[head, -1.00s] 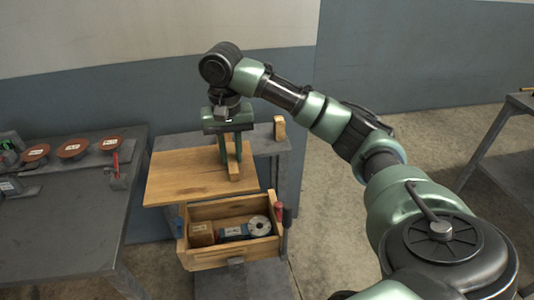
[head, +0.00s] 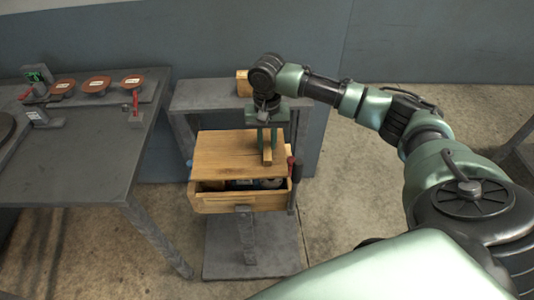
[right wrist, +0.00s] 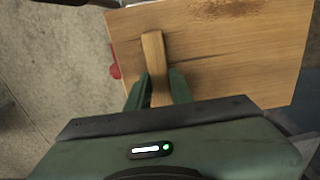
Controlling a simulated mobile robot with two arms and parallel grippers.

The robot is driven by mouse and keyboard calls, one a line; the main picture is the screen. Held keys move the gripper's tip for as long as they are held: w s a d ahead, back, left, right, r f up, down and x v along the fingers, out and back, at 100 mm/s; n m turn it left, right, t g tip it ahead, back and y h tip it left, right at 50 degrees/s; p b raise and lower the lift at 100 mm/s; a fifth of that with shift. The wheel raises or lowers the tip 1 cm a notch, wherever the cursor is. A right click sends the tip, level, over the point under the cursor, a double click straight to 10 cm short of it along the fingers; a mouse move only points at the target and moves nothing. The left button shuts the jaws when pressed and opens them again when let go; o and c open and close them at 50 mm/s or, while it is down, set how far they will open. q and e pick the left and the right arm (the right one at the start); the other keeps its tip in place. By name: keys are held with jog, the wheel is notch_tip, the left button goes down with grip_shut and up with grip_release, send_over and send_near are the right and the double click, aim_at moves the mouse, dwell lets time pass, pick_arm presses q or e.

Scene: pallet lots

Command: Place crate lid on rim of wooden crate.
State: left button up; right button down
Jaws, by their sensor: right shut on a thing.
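The crate lid (head: 225,153) is a flat wooden board with a raised wooden bar handle. My right gripper (head: 267,148) is shut on that handle. In the right wrist view the two fingers (right wrist: 158,92) sit either side of the bar, and the lid (right wrist: 225,55) fills much of the picture. The wooden crate (head: 240,203) is below the lid in the head view. The lid covers the back of the crate, and a gap at the front shows dark contents. I cannot tell whether the lid touches the rim. My left gripper is not in view.
The crate stands on a grey stand (head: 250,265) with a red-handled tool (head: 292,170) at its right side. A grey table (head: 85,165) with several reddish discs is at left. A wooden block (head: 243,83) stands on the shelf behind. Floor at right is clear.

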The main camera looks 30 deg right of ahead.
jog(key=shift+f, duration=2.8)
jog(key=shift+f, duration=0.55)
jog(key=c, duration=1.3)
grip_release()
jog(key=shift+o, duration=0.2)
notch_tip(320, 180, up, 13)
jog(key=shift+r, duration=0.1)
